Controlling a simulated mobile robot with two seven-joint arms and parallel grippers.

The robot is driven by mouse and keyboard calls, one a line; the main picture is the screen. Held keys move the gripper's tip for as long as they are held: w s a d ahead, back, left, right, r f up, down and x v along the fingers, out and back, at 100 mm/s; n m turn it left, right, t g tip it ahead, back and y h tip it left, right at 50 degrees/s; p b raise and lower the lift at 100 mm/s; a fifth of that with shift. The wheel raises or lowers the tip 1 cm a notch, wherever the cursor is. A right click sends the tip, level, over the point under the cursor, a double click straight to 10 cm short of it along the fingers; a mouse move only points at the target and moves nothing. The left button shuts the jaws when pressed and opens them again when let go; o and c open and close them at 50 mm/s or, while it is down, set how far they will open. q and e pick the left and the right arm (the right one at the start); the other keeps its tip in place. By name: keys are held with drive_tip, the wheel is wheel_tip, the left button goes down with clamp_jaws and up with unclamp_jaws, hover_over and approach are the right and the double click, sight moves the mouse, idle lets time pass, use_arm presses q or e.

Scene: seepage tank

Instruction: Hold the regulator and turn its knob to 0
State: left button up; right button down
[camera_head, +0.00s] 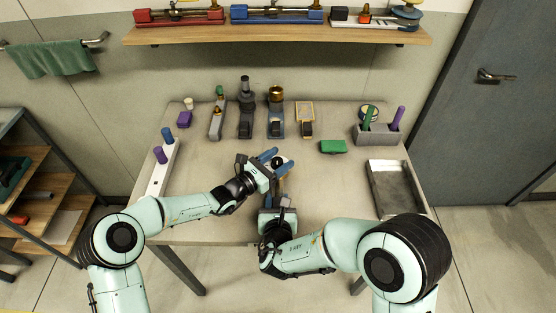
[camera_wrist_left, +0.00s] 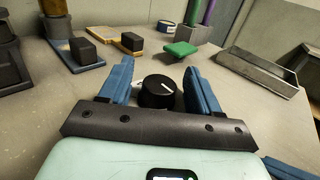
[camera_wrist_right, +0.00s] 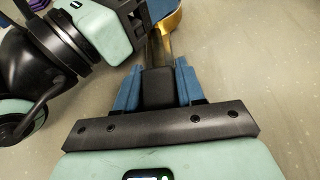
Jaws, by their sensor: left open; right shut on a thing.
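The regulator's black knob (camera_head: 277,163) sits near the table's middle; it also shows in the left wrist view (camera_wrist_left: 158,93), with a white pointer line on top. Part of a white dial shows beside it. My left gripper (camera_head: 274,158) is open, its blue fingers on either side of the knob; I cannot tell whether they touch it. My right gripper (camera_head: 280,199) is shut on the regulator's black grip block (camera_wrist_right: 158,88), at the near end of its brass bar (camera_wrist_right: 159,48). The left hand partly hides the regulator in the right wrist view.
Several tools on stands (camera_head: 246,117) line the back of the table (camera_head: 225,175). A green block (camera_head: 333,147), a grey caddy (camera_head: 376,136) and a metal tray (camera_head: 408,203) lie to the right. A white rack (camera_head: 155,183) stands at left. A shelf (camera_head: 280,37) hangs above.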

use_arm(q)
drive_tip(key=c, duration=1)
drive_tip(key=shift+d+r+t, duration=0.1)
drive_tip(key=shift+t, duration=0.2)
drive_tip(key=shift+n+t+y, duration=0.4)
drive_tip(key=shift+n+y, duration=0.2)
drive_tip(key=shift+y, duration=0.1)
drive_tip(key=o, duration=1)
drive_tip(key=v, duration=1.2)
drive_tip(key=shift+s, duration=0.1)
